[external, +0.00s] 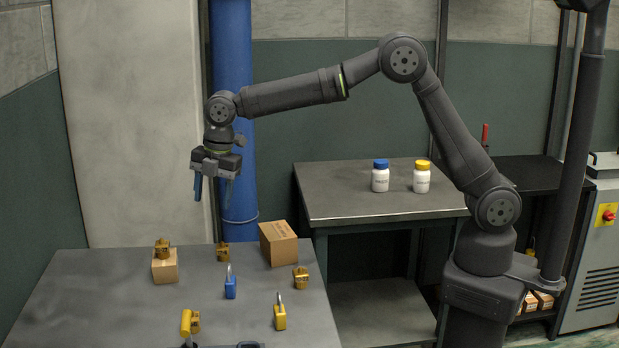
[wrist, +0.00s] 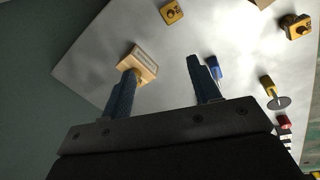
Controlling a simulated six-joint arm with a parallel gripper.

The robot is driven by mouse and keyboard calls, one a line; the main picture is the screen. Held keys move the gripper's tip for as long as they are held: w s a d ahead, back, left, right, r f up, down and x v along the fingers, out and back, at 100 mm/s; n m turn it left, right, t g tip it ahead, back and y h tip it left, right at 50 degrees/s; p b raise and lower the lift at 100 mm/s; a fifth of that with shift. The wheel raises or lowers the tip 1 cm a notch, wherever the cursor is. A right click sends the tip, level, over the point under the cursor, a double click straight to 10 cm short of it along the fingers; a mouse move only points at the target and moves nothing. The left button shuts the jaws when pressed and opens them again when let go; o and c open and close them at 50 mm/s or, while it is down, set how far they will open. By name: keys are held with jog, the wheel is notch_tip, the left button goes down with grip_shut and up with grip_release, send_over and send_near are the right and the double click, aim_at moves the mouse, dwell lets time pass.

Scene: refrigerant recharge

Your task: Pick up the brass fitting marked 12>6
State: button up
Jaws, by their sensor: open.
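Several brass fittings are on the near grey table. One fitting (external: 162,248) sits on a small cardboard box (external: 165,267), one fitting (external: 223,252) stands behind the blue padlock, one fitting (external: 301,278) is at the right edge, and a brass-yellow piece (external: 190,322) is near the front. The markings are too small to read, so I cannot tell which is 12>6. My gripper (external: 213,190) is open and empty, well above the table's back edge. In the wrist view, my gripper (wrist: 160,70) points toward the small box (wrist: 143,63); its left finger partly covers it. Two fittings (wrist: 172,12) (wrist: 296,27) show at the top.
A blue padlock (external: 230,285) and a yellow padlock (external: 280,315) stand upright on the table. A larger cardboard box (external: 278,243) sits at its back right. A blue pipe (external: 233,130) rises behind my gripper. Two white bottles (external: 380,179) (external: 422,180) stand on another table.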

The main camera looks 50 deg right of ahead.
jog(key=d+r+n+g+h, duration=0.1)
jog(key=d+r+n+g, duration=0.1)
jog(key=n, duration=0.2)
send_over(223, 246)
notch_tip(223, 246, down, 12)
jog(key=shift+d+r, duration=0.1)
jog(key=shift+d, duration=0.05)
jog(key=shift+w+f, duration=0.15)
jog(key=shift+f, duration=1.3)
jog(key=shift+w+f, duration=0.1)
jog(key=shift+f, duration=1.3)
jog(key=c, duration=1.1)
jog(key=shift+r, duration=0.15)
